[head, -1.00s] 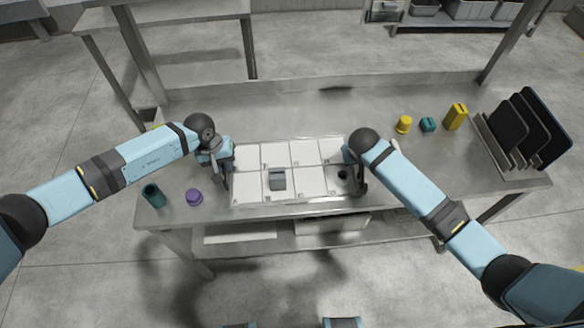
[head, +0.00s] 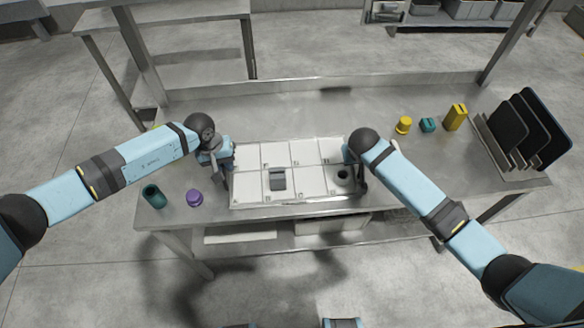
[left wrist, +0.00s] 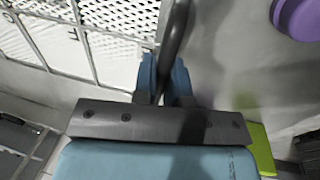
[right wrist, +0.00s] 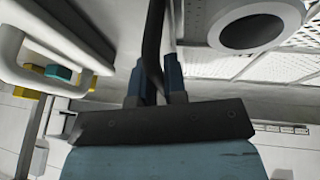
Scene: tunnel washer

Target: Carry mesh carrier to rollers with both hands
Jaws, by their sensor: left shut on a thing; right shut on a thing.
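The mesh carrier (head: 288,154) is a pale, divided tray at the front middle of the steel table in the head view. It holds a grey block (head: 277,180) and a round, dark-centred piece (head: 342,174), which shows as a pale ring in the right wrist view (right wrist: 285,12). My left gripper (head: 226,178) is shut on the carrier's dark handle at its left end, seen between the fingers in the left wrist view (left wrist: 178,40). My right gripper (head: 360,184) is shut on the dark handle at the right end (right wrist: 153,45). I cannot make out rollers.
On the steel table (head: 270,110), a teal cup (head: 154,197) and a purple piece (head: 194,198) stand left of the carrier. A yellow piece (head: 404,125), a teal block (head: 428,125), a yellow block (head: 456,116) and a rack of dark boards (head: 525,130) stand right. The table behind the carrier is clear.

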